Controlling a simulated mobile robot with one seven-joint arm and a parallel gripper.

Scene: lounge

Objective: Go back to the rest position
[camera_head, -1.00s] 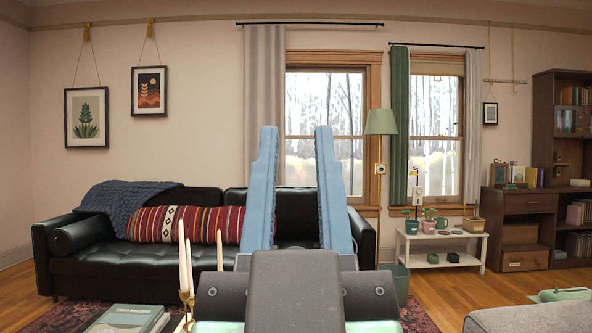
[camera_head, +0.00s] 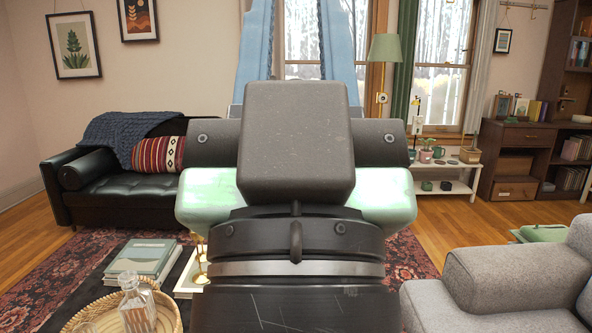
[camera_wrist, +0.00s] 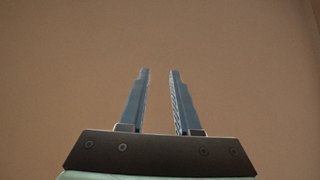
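My gripper (camera_wrist: 160,75) shows in the wrist view with its two blue fingers apart and nothing between them. Behind them is only a plain brown surface. In the head view my gripper (camera_head: 295,45) points upward in the middle of the picture, and its fingertips are cut off by the top edge. My wrist and arm fill the centre and hide part of the sofa and the window behind.
A low dark table holds books (camera_head: 143,257), a wicker tray (camera_head: 88,316) and a glass decanter (camera_head: 137,303) at lower left. A grey armchair (camera_head: 500,280) stands at lower right. A black sofa (camera_head: 110,195) is behind at left. Wooden floor (camera_head: 450,235) is clear at right.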

